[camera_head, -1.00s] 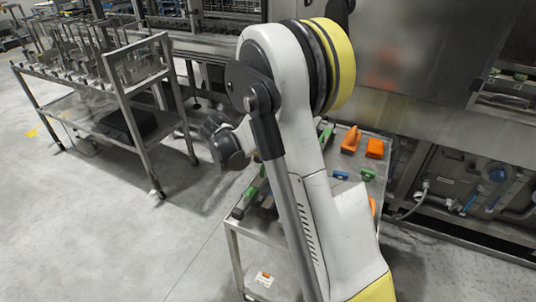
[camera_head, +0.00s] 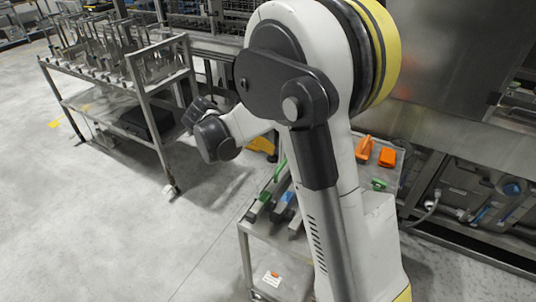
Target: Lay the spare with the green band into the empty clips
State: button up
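On the small metal cart (camera_head: 262,234), a long dark bar with a green end (camera_head: 258,206) lies at the left edge of the top. A bar with a blue end (camera_head: 284,200) lies beside it, and a greyish bar (camera_head: 297,222) is partly hidden by my arm. I cannot tell which of these is the spare with the green band. A small green piece (camera_head: 379,184) sits on the right part of the cart. I cannot make out empty clips. My arm covers the middle of the cart, and my gripper's fingers do not show.
Two orange objects (camera_head: 386,157) stand at the back right of the cart top. A larger metal rack cart (camera_head: 150,85) stands at the left. The steel machine (camera_head: 450,100) fills the back right. The floor (camera_head: 130,240) at front left is clear.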

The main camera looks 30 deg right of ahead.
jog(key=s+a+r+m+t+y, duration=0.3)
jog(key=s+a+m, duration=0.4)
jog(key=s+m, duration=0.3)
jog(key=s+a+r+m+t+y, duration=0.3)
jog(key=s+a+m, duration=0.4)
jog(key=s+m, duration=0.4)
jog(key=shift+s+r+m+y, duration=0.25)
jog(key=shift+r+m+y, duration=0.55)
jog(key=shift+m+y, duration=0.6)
